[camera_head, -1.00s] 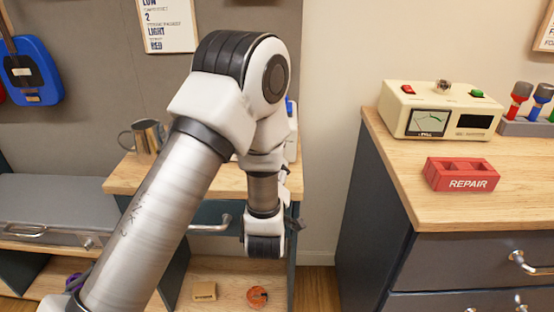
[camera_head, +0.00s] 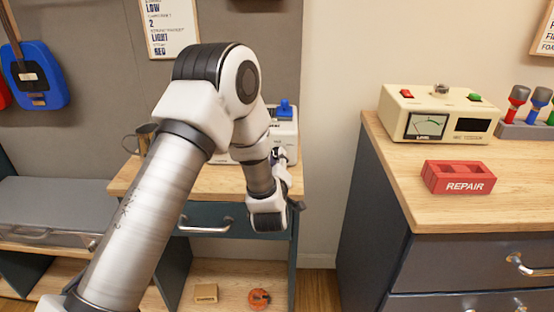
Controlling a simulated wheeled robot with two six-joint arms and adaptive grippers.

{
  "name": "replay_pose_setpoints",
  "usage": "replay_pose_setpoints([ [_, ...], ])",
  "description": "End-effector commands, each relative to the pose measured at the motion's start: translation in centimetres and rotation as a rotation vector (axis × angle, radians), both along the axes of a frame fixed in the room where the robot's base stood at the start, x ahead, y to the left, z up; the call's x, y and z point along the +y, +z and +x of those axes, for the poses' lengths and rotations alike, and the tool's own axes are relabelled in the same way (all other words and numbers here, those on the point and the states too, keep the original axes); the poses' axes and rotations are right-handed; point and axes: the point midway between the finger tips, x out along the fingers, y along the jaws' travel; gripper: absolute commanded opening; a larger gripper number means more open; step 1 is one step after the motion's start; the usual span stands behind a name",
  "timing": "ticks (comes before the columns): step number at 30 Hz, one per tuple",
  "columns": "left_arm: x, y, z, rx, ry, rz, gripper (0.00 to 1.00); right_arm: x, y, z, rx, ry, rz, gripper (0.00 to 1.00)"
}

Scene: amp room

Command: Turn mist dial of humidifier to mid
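A white device (camera_head: 286,128) with a blue knob (camera_head: 285,109) on top stands on the wooden top of the small cabinet; it appears to be the humidifier. My arm covers its left part and lower front, and I cannot make out a mist dial or its setting. My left arm comes in from the lower left and bends down in front of the cabinet. My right gripper is out of view.
A metal mug (camera_head: 146,136) stands on the small cabinet (camera_head: 128,184), left of the device and partly behind my arm. At right, a wooden-topped counter (camera_head: 480,212) holds a cream meter box (camera_head: 398,107) and a red REPAIR box (camera_head: 457,177). A gap separates the two cabinets.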

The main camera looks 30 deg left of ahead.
Motion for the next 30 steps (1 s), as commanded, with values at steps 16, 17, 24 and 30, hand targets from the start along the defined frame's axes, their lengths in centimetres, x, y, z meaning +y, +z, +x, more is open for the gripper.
replay_pose_setpoints([
  [16, 0.0, 0.1, 0.0, 0.082, 0.0, 0.132, 0.0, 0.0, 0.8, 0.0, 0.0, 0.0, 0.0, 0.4],
  [17, 0.0, 0.1, 0.0, 0.093, 0.0, 0.15, 0.0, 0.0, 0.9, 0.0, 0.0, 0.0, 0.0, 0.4],
  [24, 0.0, 0.2, 0.0, 0.203, -0.001, 0.328, 0.0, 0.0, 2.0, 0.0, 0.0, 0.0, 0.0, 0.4],
  [30, 0.0, 0.2, 0.0, 0.302, 0.0, 0.49, 0.0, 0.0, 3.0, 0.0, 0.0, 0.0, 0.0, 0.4],
])
